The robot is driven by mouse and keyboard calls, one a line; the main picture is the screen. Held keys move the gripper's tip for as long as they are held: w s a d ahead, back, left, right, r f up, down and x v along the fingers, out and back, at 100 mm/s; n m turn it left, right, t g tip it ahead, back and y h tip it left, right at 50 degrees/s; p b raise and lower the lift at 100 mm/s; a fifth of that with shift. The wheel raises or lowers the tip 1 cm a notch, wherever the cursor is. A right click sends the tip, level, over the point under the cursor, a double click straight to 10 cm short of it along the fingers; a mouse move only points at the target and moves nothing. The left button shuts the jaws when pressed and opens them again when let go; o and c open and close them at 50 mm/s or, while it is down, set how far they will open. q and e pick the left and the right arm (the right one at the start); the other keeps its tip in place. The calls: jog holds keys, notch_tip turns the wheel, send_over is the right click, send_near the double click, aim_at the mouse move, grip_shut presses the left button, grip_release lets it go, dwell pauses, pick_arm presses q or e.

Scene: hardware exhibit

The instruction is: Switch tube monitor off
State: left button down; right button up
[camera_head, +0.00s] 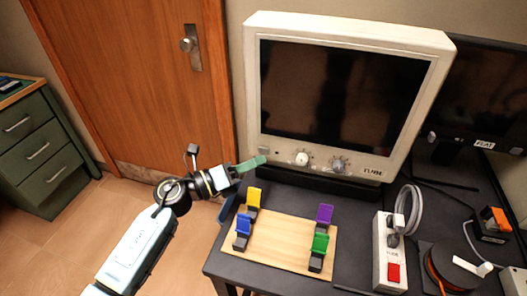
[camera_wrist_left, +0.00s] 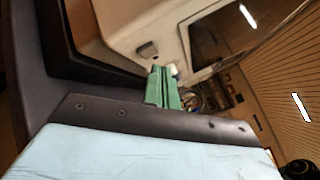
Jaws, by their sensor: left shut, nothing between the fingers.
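The tube monitor (camera_head: 437,75) is a cream box labelled TUBE, with a dark screen (camera_head: 335,95). Below the screen are a pale knob (camera_head: 302,158) and a grey knob (camera_head: 338,166). My left gripper (camera_head: 263,160) is shut and empty, its green fingers pointing at the lower left of the monitor's front. In the left wrist view the shut fingers (camera_wrist_left: 162,72) are close to the front panel, beside a small dark button (camera_wrist_left: 147,50). Whether they touch the panel I cannot tell. My right gripper is not in view.
A wooden board (camera_head: 270,256) with coloured clips lies on the dark table below the gripper. A power strip (camera_head: 380,262) with a red switch and a cable reel (camera_head: 447,270) are at right. A flat monitor (camera_head: 485,100) stands behind. A door (camera_head: 140,80) is at left.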

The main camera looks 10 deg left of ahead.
pick_arm(q)
jog(key=s+p, duration=0.1)
jog(key=s, duration=0.4)
jog(key=shift+s+a, duration=0.1)
jog(key=shift+s, duration=0.25)
dwell(1.3)
